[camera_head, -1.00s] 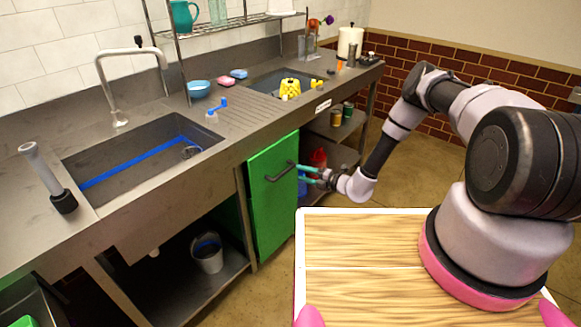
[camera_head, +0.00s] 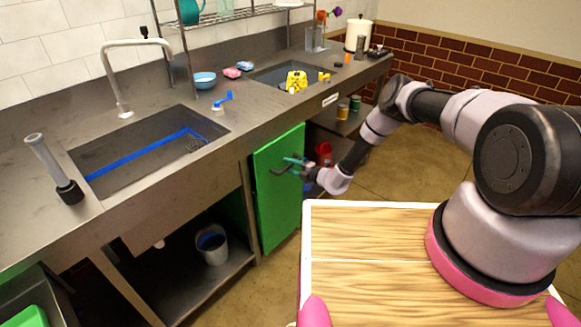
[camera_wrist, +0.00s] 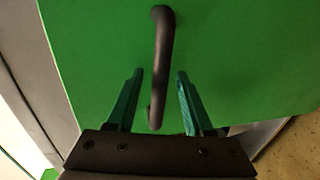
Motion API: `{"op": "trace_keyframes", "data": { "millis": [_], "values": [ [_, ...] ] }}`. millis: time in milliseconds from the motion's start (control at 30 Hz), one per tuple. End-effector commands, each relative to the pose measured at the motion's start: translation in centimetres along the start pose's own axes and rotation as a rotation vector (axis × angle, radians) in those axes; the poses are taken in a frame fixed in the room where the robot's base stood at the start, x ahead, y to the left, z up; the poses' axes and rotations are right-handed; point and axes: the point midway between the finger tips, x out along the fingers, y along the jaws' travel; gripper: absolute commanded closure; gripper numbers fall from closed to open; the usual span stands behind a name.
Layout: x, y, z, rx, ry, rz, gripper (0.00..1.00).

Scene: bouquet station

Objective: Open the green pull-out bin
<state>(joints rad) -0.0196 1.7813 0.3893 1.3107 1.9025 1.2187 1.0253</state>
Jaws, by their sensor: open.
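The green pull-out bin front (camera_head: 279,205) is a tall green panel under the counter, between the open shelf bay and the right-hand shelves. Its dark bar handle (camera_wrist: 162,62) runs up and down in the wrist view. My gripper (camera_wrist: 158,88) is open, with one teal finger on each side of the handle's lower part. The fingers are apart from the bar, with gaps on both sides. In the head view my gripper (camera_head: 290,163) is at the panel's upper part and partly covers the handle (camera_head: 278,170).
A grey bucket (camera_head: 212,246) stands on the low shelf left of the panel. Red and blue bottles (camera_head: 323,153) stand on the shelves to the right. The counter (camera_head: 237,134) overhangs above. The floor (camera_head: 400,180) right of the panel is open.

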Motion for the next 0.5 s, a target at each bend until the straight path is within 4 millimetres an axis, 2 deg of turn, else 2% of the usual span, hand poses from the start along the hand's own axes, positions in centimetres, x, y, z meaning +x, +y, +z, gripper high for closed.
{"op": "trace_keyframes", "data": {
  "millis": [233, 367, 500],
  "values": [
    [0.06, 0.01, 0.01, 0.000, 0.000, 0.000, 0.48],
    [0.06, 0.02, 0.02, 0.000, 0.000, 0.000, 0.98],
    [0.05, 0.01, 0.02, 0.000, 0.000, 0.000, 1.00]
  ]
}}
